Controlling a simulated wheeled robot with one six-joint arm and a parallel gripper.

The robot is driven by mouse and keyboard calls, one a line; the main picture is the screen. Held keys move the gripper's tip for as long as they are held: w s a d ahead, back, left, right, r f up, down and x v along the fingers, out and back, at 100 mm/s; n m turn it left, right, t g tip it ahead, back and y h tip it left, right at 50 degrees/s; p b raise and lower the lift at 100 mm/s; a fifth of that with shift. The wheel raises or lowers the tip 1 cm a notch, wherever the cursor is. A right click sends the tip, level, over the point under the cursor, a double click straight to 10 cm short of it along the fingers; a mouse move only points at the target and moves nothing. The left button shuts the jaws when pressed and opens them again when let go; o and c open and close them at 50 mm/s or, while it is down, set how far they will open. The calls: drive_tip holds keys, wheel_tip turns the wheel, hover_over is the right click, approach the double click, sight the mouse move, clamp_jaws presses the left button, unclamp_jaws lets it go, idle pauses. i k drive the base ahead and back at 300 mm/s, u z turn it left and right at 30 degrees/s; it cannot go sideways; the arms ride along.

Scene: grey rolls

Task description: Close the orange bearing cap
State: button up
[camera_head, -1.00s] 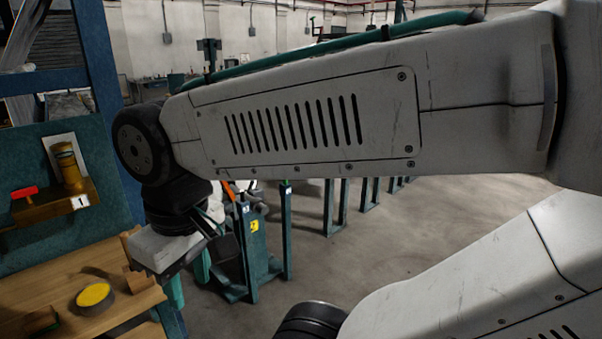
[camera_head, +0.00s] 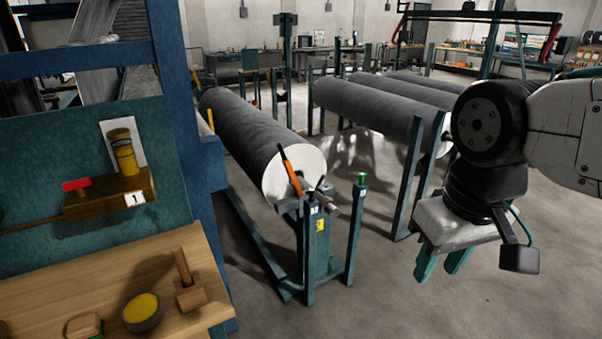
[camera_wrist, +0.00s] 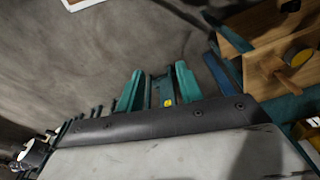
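The orange bearing cap (camera_head: 290,170) shows in the head view as a slim orange bar standing up and tilted above the near teal stand (camera_head: 318,250). Its lower end is beside the shaft end of the large grey roll (camera_head: 245,135). It looks raised rather than lying over the shaft. My gripper (camera_head: 442,267) hangs to the right of the stand, pointing down, empty, with its green fingers apart. In the wrist view the fingers (camera_wrist: 159,88) are also apart, with a teal stand bearing a yellow label seen beyond the gap. I cannot make out the orange cap there.
A green-topped post (camera_head: 361,185) stands right of the orange cap. More grey rolls (camera_head: 375,105) lie on stands behind. A wooden bench (camera_head: 90,290) with a yellow-topped tin (camera_head: 141,311) and a blue frame (camera_head: 185,150) are at left. The floor at front centre is clear.

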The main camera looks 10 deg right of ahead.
sight(288, 168)
drive_tip(key=i, duration=0.9)
drive_tip(key=k, duration=0.35)
drive_tip(key=z, duration=0.6)
drive_tip(key=i, duration=1.3)
drive_tip(key=u, duration=0.6)
